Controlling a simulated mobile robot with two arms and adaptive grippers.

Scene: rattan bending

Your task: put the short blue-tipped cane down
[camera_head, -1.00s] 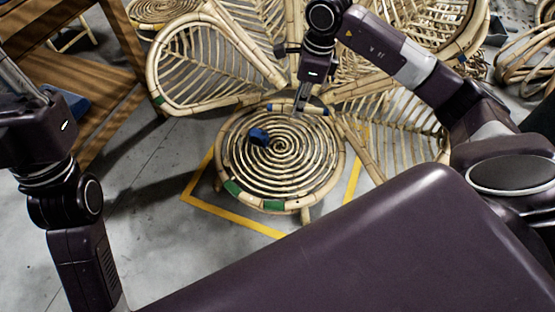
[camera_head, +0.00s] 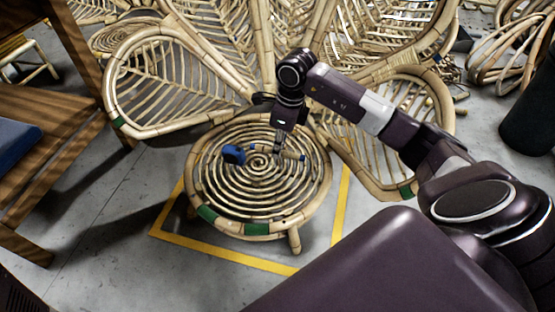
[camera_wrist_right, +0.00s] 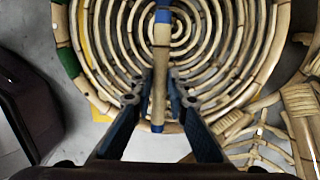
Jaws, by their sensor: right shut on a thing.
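The short blue-tipped cane (camera_wrist_right: 159,75) is a pale straight stick with blue bands at both ends in the right wrist view. My right gripper (camera_wrist_right: 160,99) is shut on it, with one finger on each side. In the head view my right gripper (camera_head: 279,149) reaches down over the round spiral seat (camera_head: 258,229), and the cane (camera_head: 290,154) lies across its fingertips, partly hidden. The cane is over the spiral, close to it; I cannot tell whether it touches. My left gripper is not in view.
Large rattan petal frames (camera_head: 165,80) fan out behind the seat. Yellow tape (camera_head: 220,253) marks the grey floor around the seat.

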